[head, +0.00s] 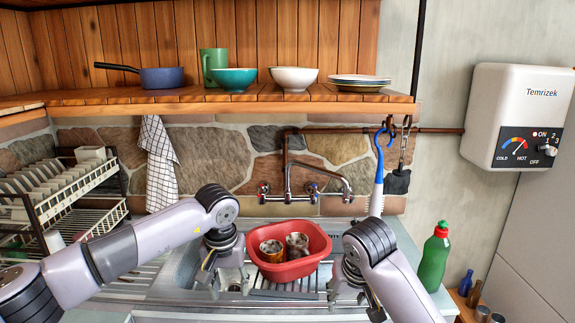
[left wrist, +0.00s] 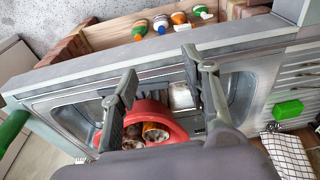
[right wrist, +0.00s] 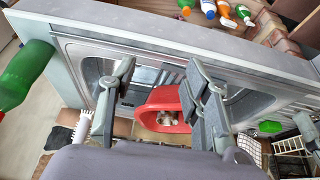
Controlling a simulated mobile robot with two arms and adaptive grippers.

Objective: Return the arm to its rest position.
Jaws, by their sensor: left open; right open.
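My left gripper (head: 207,274) hangs over the left part of the sink in the head view. Its two fingers stand apart and empty in the left wrist view (left wrist: 160,88). My right gripper (head: 352,298) is over the right part of the sink, to the right of the red tub (head: 318,245). Its fingers are spread with nothing between them in the right wrist view (right wrist: 160,90). The red tub sits at the sink between the two grippers and holds two dirty mugs (head: 272,250) (head: 297,245). Both arms are bent over the counter.
A green bottle (head: 434,258) stands right of my right arm. A dish rack (head: 75,190) with plates is at the left. A faucet (head: 320,185) and a blue brush (head: 378,180) are behind the tub. A wooden shelf (head: 210,98) with dishes runs above.

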